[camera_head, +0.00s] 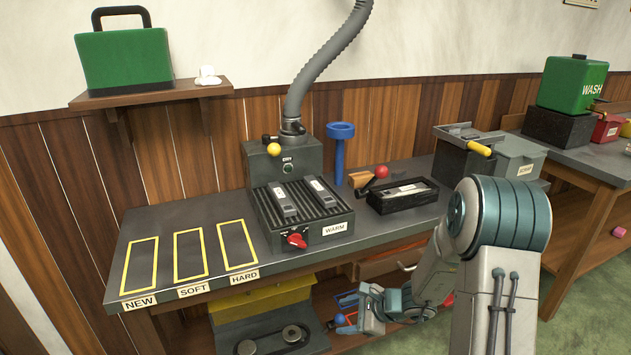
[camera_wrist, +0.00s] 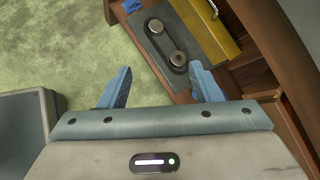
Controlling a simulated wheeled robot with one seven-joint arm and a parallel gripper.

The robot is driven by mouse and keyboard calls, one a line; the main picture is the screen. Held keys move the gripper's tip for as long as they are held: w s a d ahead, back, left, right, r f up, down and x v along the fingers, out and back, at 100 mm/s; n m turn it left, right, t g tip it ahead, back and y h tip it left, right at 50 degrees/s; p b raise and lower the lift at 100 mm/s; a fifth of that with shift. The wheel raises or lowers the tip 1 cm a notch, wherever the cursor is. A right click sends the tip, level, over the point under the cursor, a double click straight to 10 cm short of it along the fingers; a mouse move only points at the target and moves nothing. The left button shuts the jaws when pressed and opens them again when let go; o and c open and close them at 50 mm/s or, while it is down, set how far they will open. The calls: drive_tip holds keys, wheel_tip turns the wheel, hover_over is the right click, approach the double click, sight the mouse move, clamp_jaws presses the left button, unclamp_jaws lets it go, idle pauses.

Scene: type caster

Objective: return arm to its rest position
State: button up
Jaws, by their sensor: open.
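My arm (camera_head: 500,215) is bent at the right of the head view, in front of the bench. My gripper (camera_head: 350,318) hangs low before the bench's lower shelf, below the worktop. In the wrist view my gripper (camera_wrist: 160,88) shows two blue fingers spread wide apart with nothing between them. Beyond the fingers lie green floor (camera_wrist: 60,50) and the edge of the lower shelf.
The worktop (camera_head: 160,225) has yellow outlines marked NEW, SOFT and HARD. A WARM unit (camera_head: 320,222), a black tray (camera_head: 403,203) and a blue stand (camera_head: 340,150) are on it. A dark plate with two round knobs (camera_head: 292,333) lies on the lower shelf near my gripper.

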drive_tip(key=s+a+r+n+g+p, duration=0.1)
drive_tip(key=s+r+n, duration=0.2)
drive_tip(key=r, duration=0.3)
drive_tip(key=s+a+r+n+g+p, duration=0.1)
drive_tip(key=s+r+n+p, duration=0.15)
drive_tip(key=r, duration=0.25)
drive_tip(key=s+d+r+n+h+p, duration=0.3)
drive_tip(key=s+r+n, duration=0.3)
drive_tip(key=s+r, duration=0.3)
drive_tip(key=s+d+r+n+h+p, duration=0.4)
drive_tip(key=s+r, duration=0.5)
drive_tip(key=r, duration=0.3)
drive_tip(key=shift+s+d+n+h+p, duration=0.3)
drive_tip(key=shift+d+n+h, duration=0.6)
drive_tip(key=shift+n, duration=0.35)
